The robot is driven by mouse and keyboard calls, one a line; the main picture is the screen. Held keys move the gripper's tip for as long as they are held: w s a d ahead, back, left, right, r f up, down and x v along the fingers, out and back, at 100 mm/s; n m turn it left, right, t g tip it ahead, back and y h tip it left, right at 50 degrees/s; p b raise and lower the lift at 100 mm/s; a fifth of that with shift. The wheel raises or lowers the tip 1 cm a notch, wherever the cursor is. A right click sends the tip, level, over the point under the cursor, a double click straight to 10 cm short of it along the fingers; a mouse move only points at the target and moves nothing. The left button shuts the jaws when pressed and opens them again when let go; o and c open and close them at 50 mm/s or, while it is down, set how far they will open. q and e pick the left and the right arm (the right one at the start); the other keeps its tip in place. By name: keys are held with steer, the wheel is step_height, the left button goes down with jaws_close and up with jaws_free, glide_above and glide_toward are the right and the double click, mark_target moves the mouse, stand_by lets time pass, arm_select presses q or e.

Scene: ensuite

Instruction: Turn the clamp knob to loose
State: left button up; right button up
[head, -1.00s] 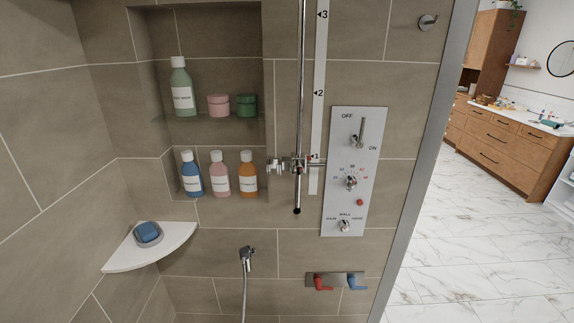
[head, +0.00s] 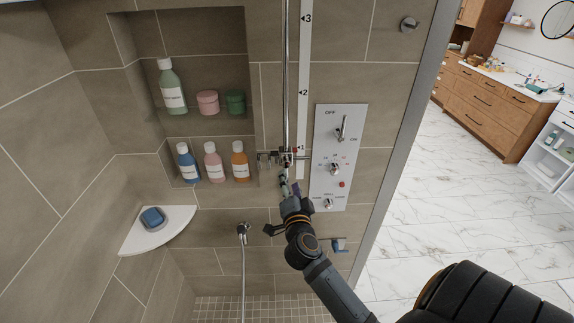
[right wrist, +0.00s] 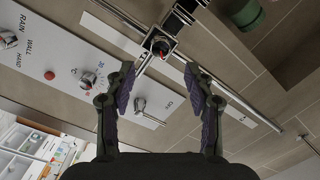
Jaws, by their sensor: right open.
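The clamp (head: 287,157) sits on the vertical chrome rail, beside the 1 mark on the white scale strip. In the right wrist view the clamp knob (right wrist: 160,46) is dark with a red mark, ahead of and between my fingers. My right gripper (head: 289,186) is just below the clamp in the head view and partly covers that area. In the right wrist view my right gripper (right wrist: 159,82) is open, with purple finger pads apart and nothing between them. The knob appears beyond the fingertips, without visible contact. My left gripper is not in view.
A control panel (head: 346,120) with a lever and knobs is close on the right. Niche shelves hold bottles (head: 211,166) and jars (head: 207,103) on the left. A corner shelf (head: 135,240) holds a blue soap (head: 153,217). A hose holder (head: 243,231) is below left.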

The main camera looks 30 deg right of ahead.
mark_target(287, 165)
steer(key=p+x, duration=0.1)
steer(key=x, duration=0.6)
steer(key=shift+w+d, duration=0.2)
steer(key=shift+w, duration=0.15)
steer(key=shift+c, duration=0.4)
jaws_close()
